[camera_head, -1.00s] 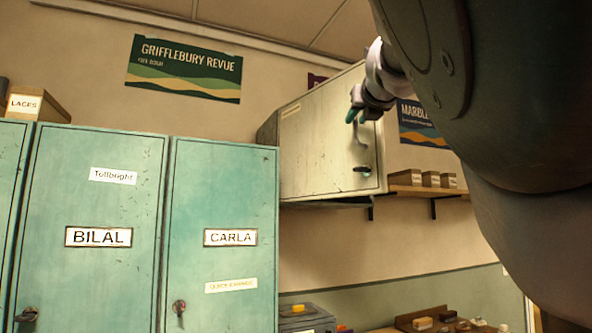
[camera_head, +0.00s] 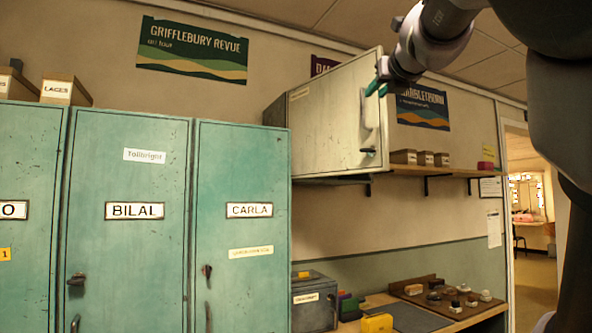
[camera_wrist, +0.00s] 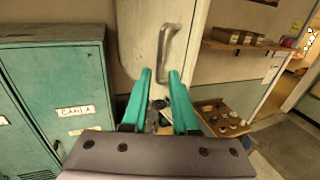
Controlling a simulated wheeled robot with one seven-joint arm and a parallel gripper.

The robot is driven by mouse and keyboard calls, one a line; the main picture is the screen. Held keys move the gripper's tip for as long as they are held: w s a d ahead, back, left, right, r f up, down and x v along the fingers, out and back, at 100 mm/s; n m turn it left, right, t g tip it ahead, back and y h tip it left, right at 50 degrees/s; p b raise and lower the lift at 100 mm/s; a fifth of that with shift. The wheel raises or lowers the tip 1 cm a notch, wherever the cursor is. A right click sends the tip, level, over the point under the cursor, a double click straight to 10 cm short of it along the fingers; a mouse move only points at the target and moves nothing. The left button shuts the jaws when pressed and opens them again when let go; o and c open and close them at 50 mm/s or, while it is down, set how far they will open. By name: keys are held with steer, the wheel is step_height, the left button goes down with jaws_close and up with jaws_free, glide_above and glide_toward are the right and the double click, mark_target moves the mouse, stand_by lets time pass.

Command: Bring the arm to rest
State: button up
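My gripper (camera_head: 376,88) is raised in front of the wall cabinet (camera_head: 325,125) in the head view. In the wrist view its two teal fingers (camera_wrist: 163,85) stand apart with nothing held between them. The pale cabinet door and its curved handle (camera_wrist: 165,50) show beyond the fingertips. I cannot tell the exact gap between fingers and door. My arm crosses the upper right of the head view.
Green lockers (camera_head: 130,215) stand at the left. A shelf (camera_head: 430,170) with small boxes is right of the cabinet. Below is a counter with a grey box (camera_head: 313,303), a yellow object (camera_head: 377,323) and a wooden tray (camera_head: 425,284). A doorway (camera_head: 533,230) opens at the far right.

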steer(key=s+f+n+g, duration=0.3)
steer(key=f+n, duration=0.7)
steer(key=f, duration=0.1)
steer(key=s+d+f+n+g+y, duration=0.1)
steer(key=s+f+n+g, duration=0.2)
steer(key=f+n, duration=0.8)
steer(key=s+d+f+n+g, duration=0.1)
steer(key=s+f+n+g, duration=0.2)
steer(key=f+n, duration=0.7)
step_height(320, 180, down, 3)
steer(key=shift+s+f+n+g, duration=0.2)
steer(key=shift+s+n+g, duration=0.1)
steer(key=shift+g, duration=0.7)
